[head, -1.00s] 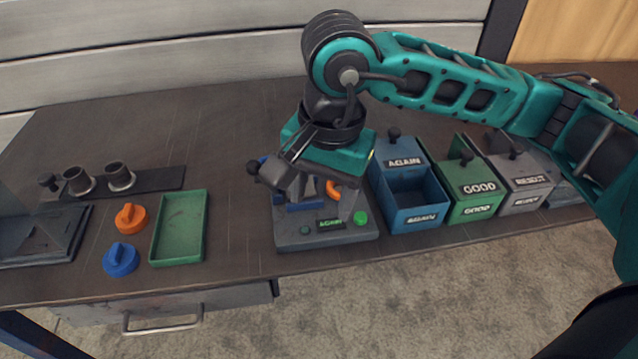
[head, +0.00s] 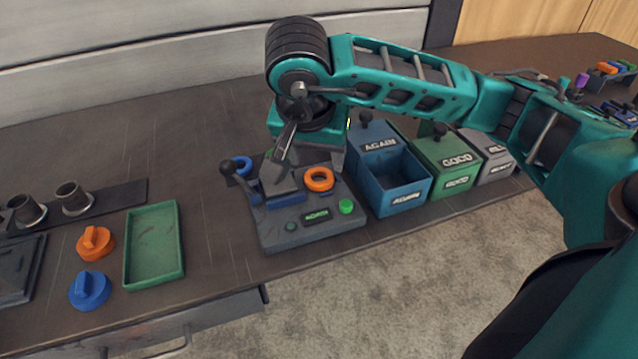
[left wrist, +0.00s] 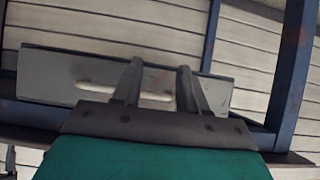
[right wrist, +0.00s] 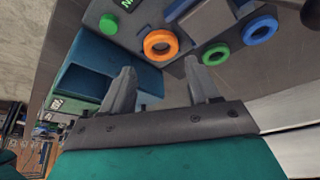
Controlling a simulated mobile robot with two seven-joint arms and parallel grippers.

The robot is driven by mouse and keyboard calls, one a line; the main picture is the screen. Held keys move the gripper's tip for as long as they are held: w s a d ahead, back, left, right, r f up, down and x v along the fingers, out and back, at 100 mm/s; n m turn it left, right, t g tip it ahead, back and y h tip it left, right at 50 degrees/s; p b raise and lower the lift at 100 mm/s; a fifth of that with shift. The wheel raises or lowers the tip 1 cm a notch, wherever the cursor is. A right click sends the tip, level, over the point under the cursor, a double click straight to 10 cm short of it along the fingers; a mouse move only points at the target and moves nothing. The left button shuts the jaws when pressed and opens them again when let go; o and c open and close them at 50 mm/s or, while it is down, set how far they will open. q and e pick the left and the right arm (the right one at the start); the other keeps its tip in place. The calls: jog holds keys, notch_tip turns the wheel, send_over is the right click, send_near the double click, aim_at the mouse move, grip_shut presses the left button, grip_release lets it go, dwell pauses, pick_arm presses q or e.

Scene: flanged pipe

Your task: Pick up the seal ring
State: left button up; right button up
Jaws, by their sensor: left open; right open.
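Three rings could be the seal ring. An orange ring (head: 319,179) lies on the grey test fixture (head: 315,232), in front of my right gripper (head: 311,161). It also shows in the right wrist view (right wrist: 161,45), just beyond the open, empty fingers (right wrist: 160,72). A blue ring (head: 241,165) lies at the fixture's back left and shows in the right wrist view (right wrist: 260,28). A green ring (right wrist: 215,54) is beside it, mostly hidden by the gripper in the head view. My left gripper (left wrist: 160,75) is open and empty, facing the drawer (left wrist: 60,78).
Blue (head: 402,194), green (head: 452,185) and grey (head: 490,150) labelled bins stand right of the fixture. A green tray (head: 153,247), an orange knobbed part (head: 95,243) and a blue one (head: 90,290) are on the left. The table between tray and fixture is clear.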

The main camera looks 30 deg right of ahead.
jog(key=shift+w+d+f, duration=0.1)
jog(key=shift+f, duration=0.4)
jog(key=x, duration=0.4)
jog(key=shift+w+f, duration=0.15)
jog(key=shift+f, duration=0.2)
jog(key=c, duration=0.7)
pick_arm(q)
jog(key=shift+w+d, duration=0.15)
jog(key=shift+w, duration=0.1)
jog(key=shift+r, duration=0.1)
pick_arm(e)
jog(key=shift+r, duration=0.1)
notch_tip(320, 180, up, 12)
jog(key=p, duration=0.2)
notch_tip(320, 180, up, 7)
jog(key=p, duration=0.3)
send_over(319, 175)
pick_arm(q)
jog(key=r, duration=0.1)
jog(key=a+r+p, duration=0.1)
jog(key=r, duration=0.1)
jog(key=s+r+p, duration=0.1)
jog(key=r, duration=0.1)
jog(key=shift+a+r, duration=0.15)
jog(key=shift+a, duration=0.2)
pick_arm(e)
jog(key=v, duration=0.3)
jog(key=shift+r, duration=0.4)
